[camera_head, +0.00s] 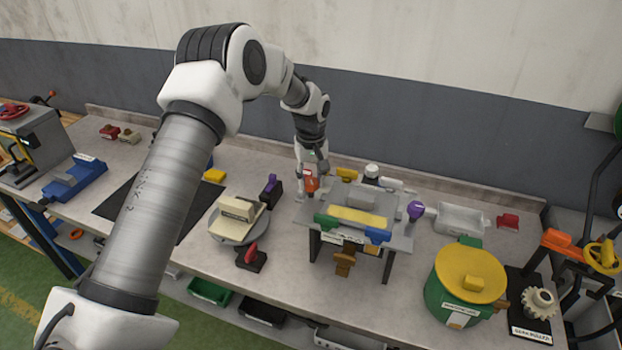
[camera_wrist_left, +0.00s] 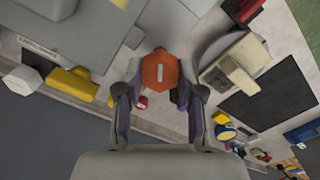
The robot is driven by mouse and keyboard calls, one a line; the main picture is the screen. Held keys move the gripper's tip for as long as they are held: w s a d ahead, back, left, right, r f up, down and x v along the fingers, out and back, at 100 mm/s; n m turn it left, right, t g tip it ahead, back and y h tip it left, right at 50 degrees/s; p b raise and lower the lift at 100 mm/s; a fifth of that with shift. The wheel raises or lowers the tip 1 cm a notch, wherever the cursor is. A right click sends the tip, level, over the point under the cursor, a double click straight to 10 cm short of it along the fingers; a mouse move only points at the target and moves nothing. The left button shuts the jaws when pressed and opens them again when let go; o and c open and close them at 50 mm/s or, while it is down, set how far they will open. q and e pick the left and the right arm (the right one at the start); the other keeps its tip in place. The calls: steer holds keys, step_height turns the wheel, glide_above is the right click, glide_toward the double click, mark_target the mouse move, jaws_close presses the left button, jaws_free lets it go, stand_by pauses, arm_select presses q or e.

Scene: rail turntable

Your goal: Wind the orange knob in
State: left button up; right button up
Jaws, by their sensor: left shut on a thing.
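The orange knob (camera_head: 311,182) is on the left side of a small grey raised table (camera_head: 396,238) on the bench. In the left wrist view the orange knob (camera_wrist_left: 160,71) is a faceted block with a white bar mark on its face. My left gripper (camera_head: 309,178) reaches down to it from above and behind. In the left wrist view my left gripper (camera_wrist_left: 158,92) has one finger on each side of the knob and is shut on it. The knob's shaft is hidden. My right gripper is not in view.
A purple-handled part (camera_head: 271,188) and a turntable (camera_head: 237,230) with a beige block stand left of the table. A purple knob (camera_head: 415,210) is on its right, and a green and yellow drum (camera_head: 468,285) stands at the front right. A black mat (camera_head: 130,205) lies at the left.

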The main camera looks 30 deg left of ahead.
arm_select(q)
steer(key=m, duration=0.4)
steer(key=shift+s+f+m, duration=0.15)
steer(key=shift+f+m, duration=0.05)
steer(key=shift+m, duration=0.1)
steer(key=m, duration=0.5)
steer(key=shift+b, duration=0.3)
steer(key=m, duration=0.9)
steer(key=shift+m, duration=0.4)
steer(key=o, duration=1.1)
steer(key=shift+o, duration=0.2)
steer(key=shift+w+r, duration=0.15)
steer(key=shift+w, duration=0.05)
